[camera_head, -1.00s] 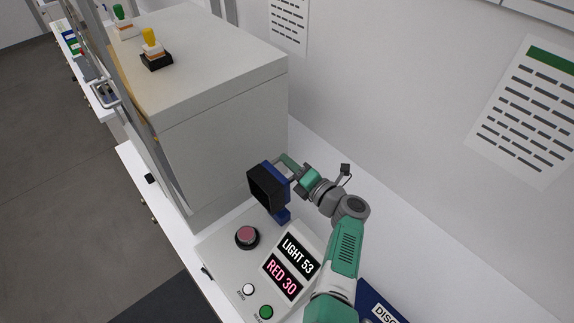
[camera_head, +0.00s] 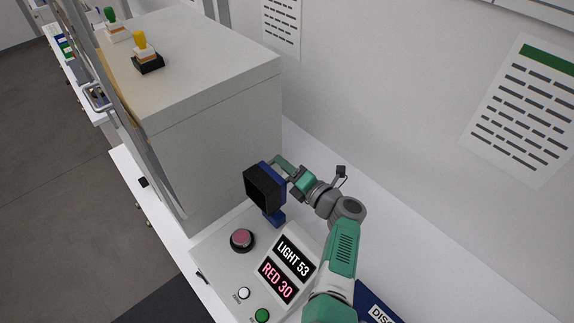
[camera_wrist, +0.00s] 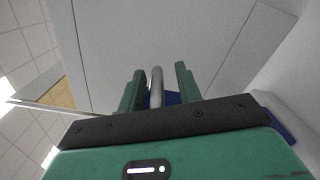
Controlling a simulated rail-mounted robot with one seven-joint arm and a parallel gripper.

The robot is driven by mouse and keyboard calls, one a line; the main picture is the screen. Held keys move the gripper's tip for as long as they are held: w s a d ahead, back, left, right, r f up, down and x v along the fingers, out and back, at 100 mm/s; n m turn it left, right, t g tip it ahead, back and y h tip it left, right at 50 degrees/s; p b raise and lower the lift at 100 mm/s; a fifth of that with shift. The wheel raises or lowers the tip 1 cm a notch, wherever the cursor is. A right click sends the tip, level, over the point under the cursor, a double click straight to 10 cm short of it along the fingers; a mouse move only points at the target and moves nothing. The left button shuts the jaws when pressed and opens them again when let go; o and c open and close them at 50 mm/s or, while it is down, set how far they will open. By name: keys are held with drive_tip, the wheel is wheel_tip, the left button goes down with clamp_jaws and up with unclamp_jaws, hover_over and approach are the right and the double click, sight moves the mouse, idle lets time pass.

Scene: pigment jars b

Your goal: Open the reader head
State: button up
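The reader head (camera_head: 264,187) is a black and blue box at the back of the grey reader console (camera_head: 212,247). It stands tipped up on a blue support (camera_head: 274,217), its dark hollow face turned toward the front left. The round pink pad (camera_head: 242,239) lies uncovered in front of it. My gripper (camera_head: 283,167) is behind the head at its upper edge. In the wrist view my gripper's green fingers (camera_wrist: 159,88) stand apart on either side of a grey bar (camera_wrist: 156,86), with a gap visible at least on the right. Part of the blue head shows behind them.
The console display (camera_head: 287,269) reads LIGHT 53 and RED 30. A white button (camera_head: 244,293) and a green button (camera_head: 262,315) sit at its front. A large grey cabinet (camera_head: 215,150) stands close on the left. The wall (camera_head: 390,90) is behind my arm.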

drive_tip(key=shift+r, duration=0.1)
drive_tip(key=p+v, duration=0.5)
drive_tip(key=v, duration=0.3)
drive_tip(key=shift+w, duration=0.1)
